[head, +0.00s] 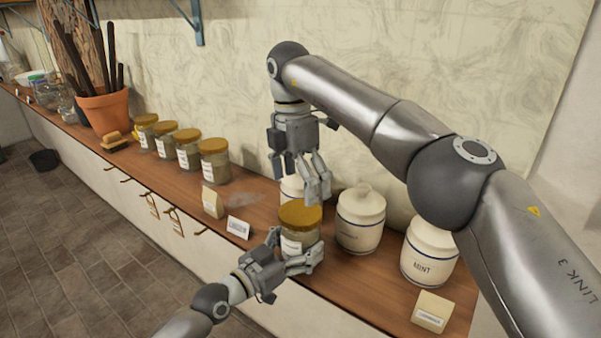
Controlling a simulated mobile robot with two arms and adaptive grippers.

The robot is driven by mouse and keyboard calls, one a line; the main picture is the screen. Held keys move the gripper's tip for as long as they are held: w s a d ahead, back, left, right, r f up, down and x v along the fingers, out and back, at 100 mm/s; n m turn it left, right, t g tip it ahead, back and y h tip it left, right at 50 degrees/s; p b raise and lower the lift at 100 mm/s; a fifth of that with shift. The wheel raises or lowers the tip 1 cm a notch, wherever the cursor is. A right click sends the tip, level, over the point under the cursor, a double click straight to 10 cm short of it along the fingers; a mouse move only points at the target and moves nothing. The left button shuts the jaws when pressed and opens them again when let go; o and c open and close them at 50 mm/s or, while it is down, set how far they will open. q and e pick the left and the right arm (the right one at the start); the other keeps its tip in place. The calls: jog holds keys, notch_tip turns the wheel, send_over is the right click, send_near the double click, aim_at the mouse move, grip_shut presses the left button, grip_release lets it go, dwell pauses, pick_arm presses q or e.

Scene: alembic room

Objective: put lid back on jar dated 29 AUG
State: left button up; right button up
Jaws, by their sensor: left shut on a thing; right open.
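A glass jar (292,246) with a white label stands near the front of the wooden counter. Its label is too small to read. A brown lid (300,214) sits on its mouth and looks level; I cannot tell if it is fully seated. My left gripper (303,264) is shut on the jar's body, low down from the front. My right gripper (316,190) is open and empty, fingers pointing down, just above and behind the lid. I cannot tell whether it touches the lid.
Several similar lidded jars (214,162) stand to the left. White ceramic canisters (360,222) stand at right, one (430,252) marked MINT; another is partly hidden behind my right gripper. A terracotta pot (103,110) stands farther left.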

jog(key=n, duration=0.3)
jog(key=shift+r, duration=0.1)
jog(key=n, duration=0.5)
jog(key=shift+r, duration=0.2)
jog(key=n, duration=0.3)
jog(key=shift+r, duration=0.1)
jog(key=n, duration=0.4)
jog(key=shift+r+n, duration=0.15)
jog(key=shift+n, duration=0.25)
jog(key=n, duration=0.3)
jog(key=shift+r, duration=0.15)
jog(key=n, duration=0.4)
jog(key=shift+d+r+n+y, duration=0.1)
jog(key=shift+r+n+y, duration=0.05)
jog(key=shift+n+y, duration=0.2)
jog(key=n, duration=0.4)
jog(key=shift+r+n, duration=0.2)
jog(key=shift+n, duration=0.05)
jog(key=n, duration=0.3)
jog(key=shift+r+t, duration=0.15)
jog(key=shift+t, duration=0.15)
